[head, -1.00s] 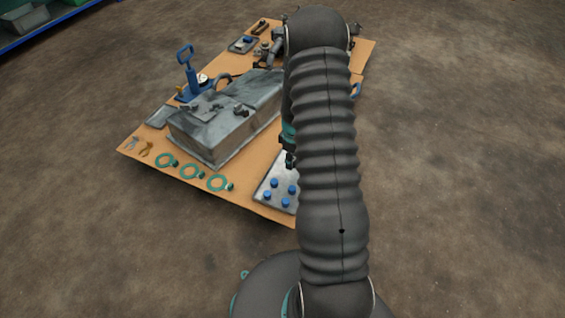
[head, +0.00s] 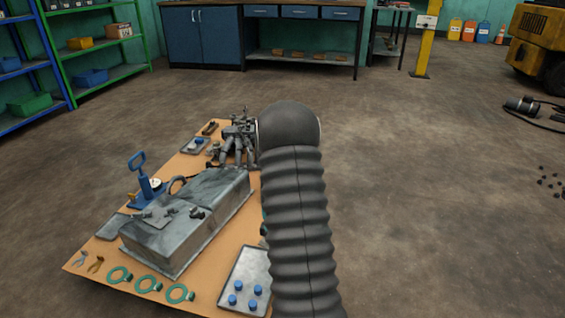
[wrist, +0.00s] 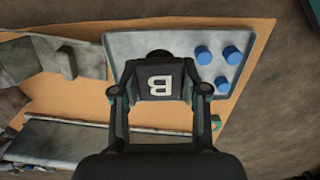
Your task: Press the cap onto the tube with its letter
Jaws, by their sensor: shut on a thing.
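In the wrist view my gripper (wrist: 158,92) is shut on a dark block marked with a white B (wrist: 158,84), which appears upside down. A dark round part shows just past the block; I cannot tell if it belongs to it. The block is over the grey tray, whether touching or above I cannot tell. In the head view my arm hides the gripper and the block. Three green ring-shaped hoses (head: 149,284) lie along the board's front edge. No lettered tube is readable, and I cannot tell which thing is the tube.
The grey tray (head: 236,265) holds several blue caps (head: 254,290); three show in the wrist view. A big metal box (head: 185,227) fills the board's middle. A blue hand pump (head: 142,180) stands to its left. Grey machine parts (head: 238,143) stand at the back.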

